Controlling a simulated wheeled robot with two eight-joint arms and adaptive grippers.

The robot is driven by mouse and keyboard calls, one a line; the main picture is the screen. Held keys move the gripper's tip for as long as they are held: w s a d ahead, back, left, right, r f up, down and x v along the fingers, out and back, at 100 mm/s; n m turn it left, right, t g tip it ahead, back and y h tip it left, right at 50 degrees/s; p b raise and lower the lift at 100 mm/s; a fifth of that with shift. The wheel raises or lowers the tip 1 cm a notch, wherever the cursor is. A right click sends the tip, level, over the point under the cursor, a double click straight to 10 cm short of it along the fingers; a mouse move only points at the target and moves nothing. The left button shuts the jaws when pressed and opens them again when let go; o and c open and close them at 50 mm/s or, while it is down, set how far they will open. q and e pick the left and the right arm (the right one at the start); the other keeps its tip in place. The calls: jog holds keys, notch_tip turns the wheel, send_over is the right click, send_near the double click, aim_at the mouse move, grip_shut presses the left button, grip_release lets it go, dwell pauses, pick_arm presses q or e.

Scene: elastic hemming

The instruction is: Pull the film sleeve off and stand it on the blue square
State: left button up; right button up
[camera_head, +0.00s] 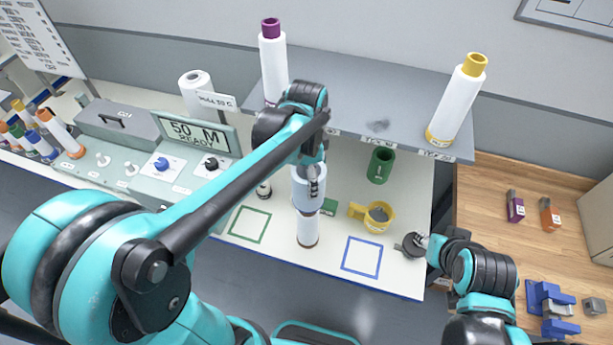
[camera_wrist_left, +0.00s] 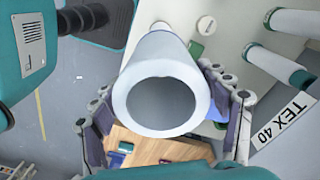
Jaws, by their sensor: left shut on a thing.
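The film sleeve (camera_head: 309,190) is a pale blue tube in the head view, directly above the white spool (camera_head: 308,231) with a brown foot. Whether the sleeve's lower end still surrounds the spool's top, I cannot tell. My left gripper (camera_head: 313,178) is shut on the sleeve. In the left wrist view, the sleeve's (camera_wrist_left: 165,78) open end faces the camera, with a finger of my left gripper (camera_wrist_left: 165,120) on each side. The blue square (camera_head: 362,257) is an empty outline on the white table, right of the spool.
A yellow mug (camera_head: 377,217) stands behind the blue square, and a green cup (camera_head: 380,165) farther back. An empty green square (camera_head: 249,224) lies left of the spool. The raised shelf (camera_head: 375,95) behind bears purple-topped and yellow-topped spools.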

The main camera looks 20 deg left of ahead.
notch_tip(320, 180, up, 3)
jog(key=p, duration=0.3)
dwell(0.7)
